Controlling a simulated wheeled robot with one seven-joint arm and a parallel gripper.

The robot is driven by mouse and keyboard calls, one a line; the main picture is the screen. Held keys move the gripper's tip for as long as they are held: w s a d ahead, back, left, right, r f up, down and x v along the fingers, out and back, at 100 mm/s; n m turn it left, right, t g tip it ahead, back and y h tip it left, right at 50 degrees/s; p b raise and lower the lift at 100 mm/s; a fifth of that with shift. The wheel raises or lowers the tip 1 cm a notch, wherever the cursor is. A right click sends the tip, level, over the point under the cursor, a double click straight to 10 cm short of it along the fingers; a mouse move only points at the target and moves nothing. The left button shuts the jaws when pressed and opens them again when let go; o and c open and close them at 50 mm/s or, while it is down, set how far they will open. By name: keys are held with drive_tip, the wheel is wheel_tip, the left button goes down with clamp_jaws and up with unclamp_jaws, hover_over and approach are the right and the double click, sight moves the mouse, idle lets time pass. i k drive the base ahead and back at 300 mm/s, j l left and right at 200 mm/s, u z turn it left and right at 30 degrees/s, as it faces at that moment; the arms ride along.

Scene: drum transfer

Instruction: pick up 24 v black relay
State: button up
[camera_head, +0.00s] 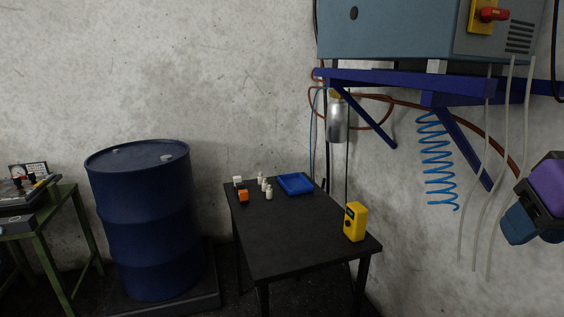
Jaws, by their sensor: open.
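Several small parts stand at the far left of the black table (283,236). A white block (237,180) is at the back and an orange block (243,196) is in front of it. A small dark shape (241,187) between them may be the black relay, but it is too small and dark against the table to be sure. No label can be read. A part of my arm (540,200), purple, blue and black, shows at the right edge, well away from these parts. My gripper's fingers are not visible.
Several small white bottles (269,193) and a blue tray (296,184) stand right of the blocks. A yellow device (355,222) stands at the table's right. A blue drum (145,222) is to the left. A blue bracket (420,85) overhangs at right. The table's middle is clear.

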sight(241, 186)
drive_tip(key=i+j+z, duration=0.15)
drive_tip(key=j, duration=0.8)
drive_tip(key=j+z, duration=0.15)
drive_tip(key=j, duration=0.8)
drive_tip(key=i+j+z, duration=0.2)
drive_tip(key=j, duration=0.45)
drive_tip(key=i+j+z, duration=0.2)
drive_tip(key=j, duration=0.45)
drive_tip(key=j+z, duration=0.2)
drive_tip(key=j, duration=0.5)
drive_tip(key=i+j+z, duration=0.2)
drive_tip(key=j, duration=0.55)
drive_tip(key=i+j+z, duration=0.1)
drive_tip(key=j, duration=0.45)
drive_tip(key=i+j, duration=0.15)
drive_tip(key=j, duration=0.4)
drive_tip(key=i+j+z, duration=0.15)
drive_tip(key=j, duration=0.35)
